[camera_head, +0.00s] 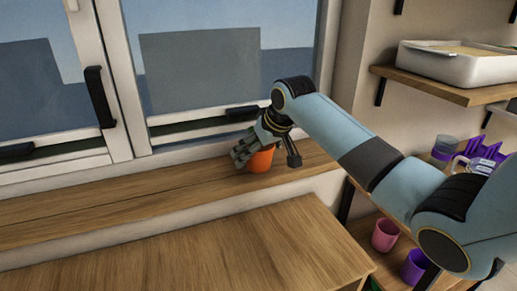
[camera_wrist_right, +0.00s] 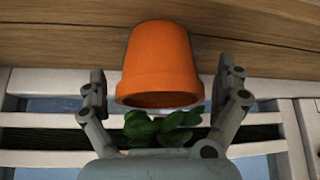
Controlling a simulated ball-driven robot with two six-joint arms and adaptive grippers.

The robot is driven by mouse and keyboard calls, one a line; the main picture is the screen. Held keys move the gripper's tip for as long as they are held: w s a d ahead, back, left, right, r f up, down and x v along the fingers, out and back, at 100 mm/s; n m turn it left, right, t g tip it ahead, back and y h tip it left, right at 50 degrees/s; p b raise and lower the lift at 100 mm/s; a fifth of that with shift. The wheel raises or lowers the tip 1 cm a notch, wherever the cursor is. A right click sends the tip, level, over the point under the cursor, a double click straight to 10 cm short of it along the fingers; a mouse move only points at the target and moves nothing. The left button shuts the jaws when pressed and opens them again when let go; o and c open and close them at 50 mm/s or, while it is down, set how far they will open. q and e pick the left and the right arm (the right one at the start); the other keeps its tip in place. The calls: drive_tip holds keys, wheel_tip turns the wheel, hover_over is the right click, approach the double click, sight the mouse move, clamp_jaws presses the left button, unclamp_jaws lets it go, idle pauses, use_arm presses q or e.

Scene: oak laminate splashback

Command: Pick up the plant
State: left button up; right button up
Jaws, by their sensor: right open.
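The plant is an orange pot (camera_head: 262,161) standing on the wooden window sill (camera_head: 120,207). In the right wrist view the picture appears upside down, with the orange pot (camera_wrist_right: 160,52) at the top and green leaves (camera_wrist_right: 158,128) below its rim. My right gripper (camera_head: 265,153) is at the plant, over the sill, and hides its leaves in the head view. In the wrist view the open fingers of this gripper (camera_wrist_right: 162,88) stand either side of the pot's rim, with visible gaps. My left gripper is not in view.
The window with a dark handle (camera_head: 99,96) is close behind the plant. A wooden counter (camera_head: 190,255) lies in front of the sill, bare where seen. To the right are shelves with a white tray (camera_head: 450,66), a pink cup (camera_head: 385,235) and a purple cup (camera_head: 414,266).

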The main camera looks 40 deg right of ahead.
drive_tip(key=shift+w+f, duration=0.25)
drive_tip(key=shift+f, duration=0.2)
drive_tip(key=shift+c, duration=0.4)
drive_tip(key=shift+r, duration=0.1)
drive_tip(key=c, duration=1.4)
